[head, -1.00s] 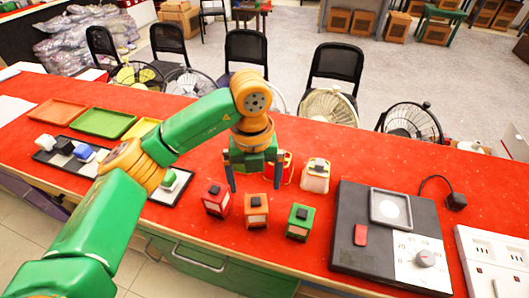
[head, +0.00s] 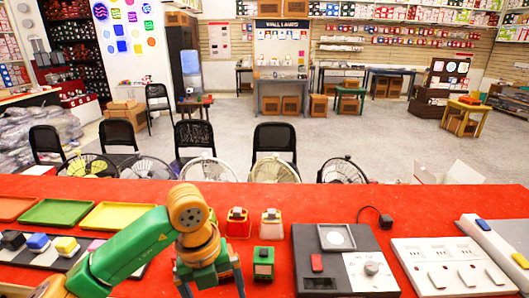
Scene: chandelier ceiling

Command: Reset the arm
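My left arm, green and orange, reaches in from the lower left of the head view. Its gripper (head: 211,288) points down over the front of the red table (head: 330,205). My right gripper is not in view.
A green block (head: 263,263) stands just right of the gripper. A red block (head: 238,223) and an orange-cream block (head: 271,224) stand behind it. Coloured trays (head: 56,212) lie left. A dark panel (head: 305,240) and a white socket board (head: 440,265) lie right. Fans and chairs stand beyond the table.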

